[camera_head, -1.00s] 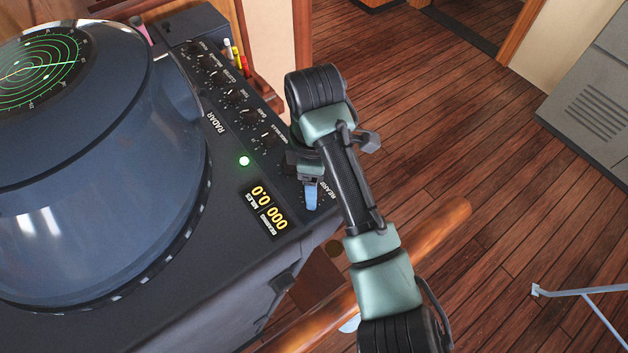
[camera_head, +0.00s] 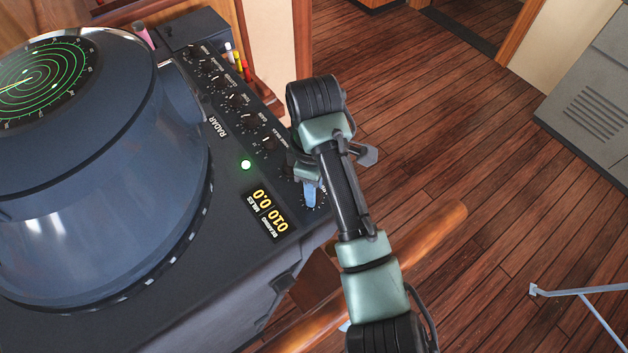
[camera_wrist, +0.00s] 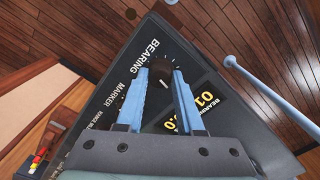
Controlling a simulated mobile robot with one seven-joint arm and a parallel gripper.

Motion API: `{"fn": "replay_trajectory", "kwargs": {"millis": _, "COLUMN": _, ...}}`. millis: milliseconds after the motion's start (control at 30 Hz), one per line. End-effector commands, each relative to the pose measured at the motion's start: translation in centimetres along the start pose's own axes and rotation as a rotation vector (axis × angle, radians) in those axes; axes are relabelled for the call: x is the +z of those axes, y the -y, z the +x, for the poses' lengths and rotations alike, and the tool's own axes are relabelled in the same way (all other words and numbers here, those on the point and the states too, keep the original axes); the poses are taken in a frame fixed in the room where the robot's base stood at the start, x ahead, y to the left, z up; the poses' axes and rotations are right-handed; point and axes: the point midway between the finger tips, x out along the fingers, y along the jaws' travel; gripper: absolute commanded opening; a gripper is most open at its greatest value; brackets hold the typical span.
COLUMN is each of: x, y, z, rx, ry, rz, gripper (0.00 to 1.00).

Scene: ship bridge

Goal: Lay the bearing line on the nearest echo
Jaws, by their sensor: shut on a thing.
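The radar set has a round screen (camera_head: 40,85) at the upper left in the head view, with green range rings, a bright line and small bright echoes. Which echo is nearest is too small to tell. The amber readout (camera_head: 268,214) shows bearing 010 and miles 0.0. My gripper (camera_head: 309,195) is at the panel's right corner, its blue fingers shut on the bearing knob. In the wrist view the black bearing knob (camera_wrist: 164,78) sits between the fingertips, beside the word BEARING. The arm hides part of the knob's label in the head view.
A row of other knobs (camera_head: 236,100) runs along the panel beside a lit green lamp (camera_head: 246,165). Pens (camera_head: 239,62) stand behind the panel. A wooden rail (camera_head: 420,240) passes below my arm.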

Motion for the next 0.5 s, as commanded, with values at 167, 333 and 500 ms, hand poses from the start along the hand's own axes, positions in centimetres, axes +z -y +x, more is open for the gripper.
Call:
{"fn": "replay_trajectory", "kwargs": {"millis": 167, "x": -0.12, "y": 0.16, "z": -0.47, "rx": -0.004, "ry": -0.001, "rz": 0.154, "gripper": 0.00}}
{"fn": "replay_trajectory", "kwargs": {"millis": 333, "x": -0.11, "y": 0.14, "z": -0.48, "rx": -0.004, "ry": -0.001, "rz": 0.316, "gripper": 0.00}}
{"fn": "replay_trajectory", "kwargs": {"millis": 500, "x": -0.09, "y": 0.12, "z": -0.46, "rx": -0.003, "ry": 0.000, "rz": 0.478, "gripper": 0.00}}
